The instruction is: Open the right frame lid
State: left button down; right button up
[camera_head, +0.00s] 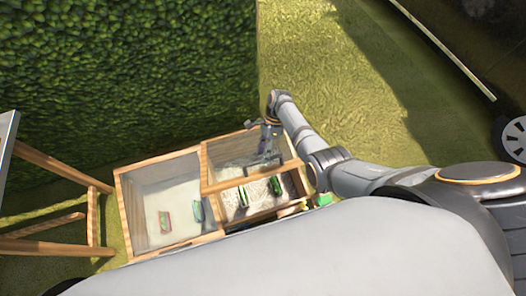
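A wooden garden frame with two side-by-side compartments stands on the grass in front of me. The right frame lid (252,176) shows as a wooden bar crossing the right compartment, with a pale pane area behind it. The bar lies well behind the box's front edge, so the lid looks raised or tilted; how far is unclear. My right gripper (267,148) points down over the far part of the right compartment, behind the bar. Its fingers are small and blurred, so I cannot tell whether they touch the lid or are open. My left gripper is out of view.
Green-topped items (276,185) lie in the right compartment. The left compartment (150,190) holds a red-and-green item (165,221) and another green one. A hedge (120,80) stands behind, a wooden stand (92,215) left. Open grass (320,70) lies behind my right arm.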

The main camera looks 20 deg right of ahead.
dwell(0.3)
jog(key=v, duration=1.2)
jog(key=shift+s, duration=0.1)
